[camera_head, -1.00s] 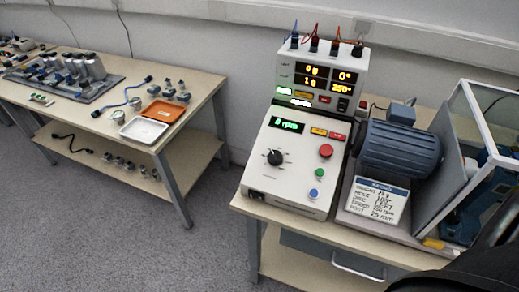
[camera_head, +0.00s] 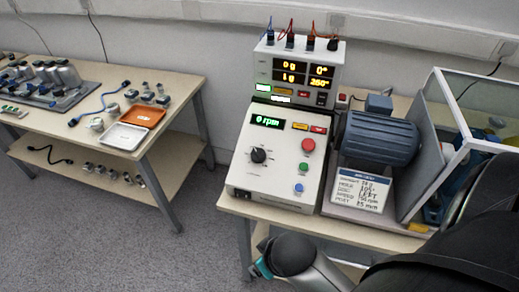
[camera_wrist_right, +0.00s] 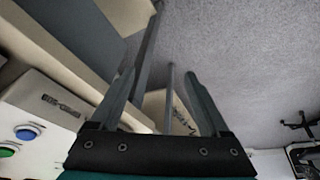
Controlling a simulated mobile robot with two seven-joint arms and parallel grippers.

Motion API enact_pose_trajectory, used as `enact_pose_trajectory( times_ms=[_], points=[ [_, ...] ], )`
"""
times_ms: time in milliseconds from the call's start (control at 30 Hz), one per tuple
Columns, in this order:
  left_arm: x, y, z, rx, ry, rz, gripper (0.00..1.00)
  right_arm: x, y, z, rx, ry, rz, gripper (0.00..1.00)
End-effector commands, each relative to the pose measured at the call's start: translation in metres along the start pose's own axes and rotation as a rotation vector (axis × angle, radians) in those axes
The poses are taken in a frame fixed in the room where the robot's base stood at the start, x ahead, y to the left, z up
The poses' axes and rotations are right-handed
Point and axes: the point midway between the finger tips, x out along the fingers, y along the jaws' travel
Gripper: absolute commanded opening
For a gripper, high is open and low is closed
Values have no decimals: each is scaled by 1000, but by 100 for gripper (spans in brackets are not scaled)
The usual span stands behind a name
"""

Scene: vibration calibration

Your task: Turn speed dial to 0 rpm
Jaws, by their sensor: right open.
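The speed dial (camera_head: 258,155) is a black round knob on the white sloped control box (camera_head: 240,185). Its display (camera_head: 267,121) reads 0 rpm in green. The exact setting under the knob's pointer is too small to read. My right arm comes in from the lower right, with a dark rounded wrist and a teal part low in front of the table, below the box. In the right wrist view my right gripper (camera_wrist_right: 160,82) is open and empty, its fingers apart above the floor. The dial does not show there. My left gripper is not in view.
Red (camera_head: 309,145), green (camera_head: 303,167) and blue (camera_head: 299,188) buttons sit right of the dial. A blue motor (camera_head: 378,138), a printed card (camera_head: 361,190) and a clear-sided guard (camera_head: 433,150) stand further right. A side table (camera_head: 178,98) with an orange tray (camera_head: 143,115) is at left.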

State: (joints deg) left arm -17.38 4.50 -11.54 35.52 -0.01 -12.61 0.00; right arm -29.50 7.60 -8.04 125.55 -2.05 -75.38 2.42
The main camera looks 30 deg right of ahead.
Motion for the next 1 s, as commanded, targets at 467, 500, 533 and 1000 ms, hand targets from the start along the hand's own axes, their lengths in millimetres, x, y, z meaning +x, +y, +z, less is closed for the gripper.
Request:
enact_pose_trajectory(
  times_ms=[467, 500, 533, 1000],
  points=[
    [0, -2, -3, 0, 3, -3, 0, -202, 53, -266, 26, 1169, 183, 80],
    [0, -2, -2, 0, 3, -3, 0, -222, 47, -281, -8, 1269, 161, 80],
    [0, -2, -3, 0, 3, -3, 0, -238, 40, -290, -38, 1342, 138, 80],
    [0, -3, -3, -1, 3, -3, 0, -332, -103, -284, -1000, 1722, -431, 80]
  ],
)
